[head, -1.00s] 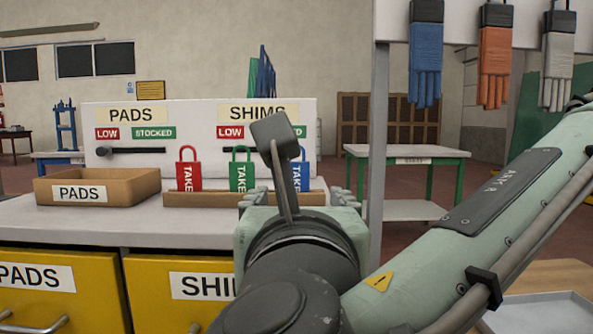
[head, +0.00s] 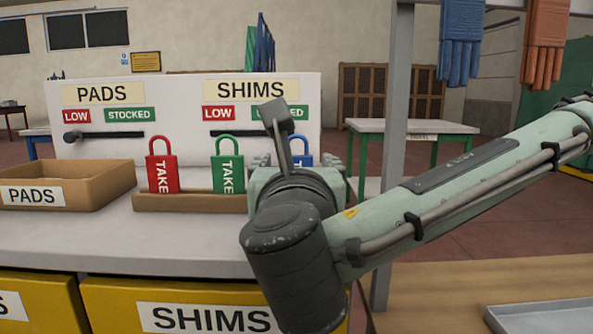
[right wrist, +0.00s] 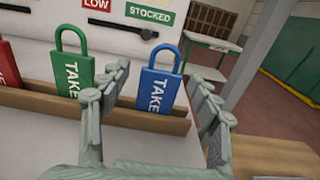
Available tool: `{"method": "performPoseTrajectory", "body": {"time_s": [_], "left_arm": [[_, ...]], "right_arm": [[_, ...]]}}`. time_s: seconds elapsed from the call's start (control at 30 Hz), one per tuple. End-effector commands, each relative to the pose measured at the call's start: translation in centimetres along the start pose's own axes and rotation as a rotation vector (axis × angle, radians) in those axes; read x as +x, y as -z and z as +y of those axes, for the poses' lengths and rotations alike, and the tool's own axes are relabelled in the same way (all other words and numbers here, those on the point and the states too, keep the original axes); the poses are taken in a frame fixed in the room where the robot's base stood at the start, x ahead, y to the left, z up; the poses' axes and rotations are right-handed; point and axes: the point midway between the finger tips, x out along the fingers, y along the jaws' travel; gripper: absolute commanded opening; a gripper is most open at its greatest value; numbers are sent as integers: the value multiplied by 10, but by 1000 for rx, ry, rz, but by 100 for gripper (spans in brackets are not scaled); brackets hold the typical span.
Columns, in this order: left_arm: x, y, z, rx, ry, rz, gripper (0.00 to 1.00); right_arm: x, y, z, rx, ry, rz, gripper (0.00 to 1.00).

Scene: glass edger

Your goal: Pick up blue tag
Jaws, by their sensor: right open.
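The blue tag (right wrist: 158,88), padlock-shaped and marked TAKE, stands in the wooden rack (right wrist: 60,103) in the right wrist view. In the head view only part of the blue tag (head: 302,160) shows behind my right arm. My right gripper (right wrist: 170,108) is open, its fingers on either side of the blue tag and nearer the camera; I cannot tell whether they reach around it. In the head view my right gripper is mostly hidden behind its own wrist. My left gripper is not in view.
A green tag (head: 228,168) stands close left of the blue one, with a red tag (head: 162,173) farther left. A PADS box (head: 95,185) sits at left. A board (head: 185,115) with sliders stands behind. A grey post (head: 392,120) rises at right.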

Motion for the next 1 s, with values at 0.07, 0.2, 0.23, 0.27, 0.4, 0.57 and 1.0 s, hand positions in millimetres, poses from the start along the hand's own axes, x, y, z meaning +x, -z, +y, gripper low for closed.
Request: {"method": "performPoseTrajectory", "body": {"time_s": [0.07, 0.2, 0.23, 0.27, 0.4, 0.57, 1.0], "left_arm": [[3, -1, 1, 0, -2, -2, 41], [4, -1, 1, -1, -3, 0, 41], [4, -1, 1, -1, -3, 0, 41], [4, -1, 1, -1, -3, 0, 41], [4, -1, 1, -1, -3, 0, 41], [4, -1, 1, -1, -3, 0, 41], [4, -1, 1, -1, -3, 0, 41]], "right_arm": [[7, 0, 0, 0, 1, 0, 63], [9, 1, 0, 0, -1, 0, 63], [9, 1, 0, 0, -1, 0, 63], [9, 1, 0, 0, -1, 0, 63], [9, 1, 0, 0, -1, 0, 53], [9, 1, 0, 0, -1, 0, 33], [9, -2, 0, 1, 0, -1, 21]]}}
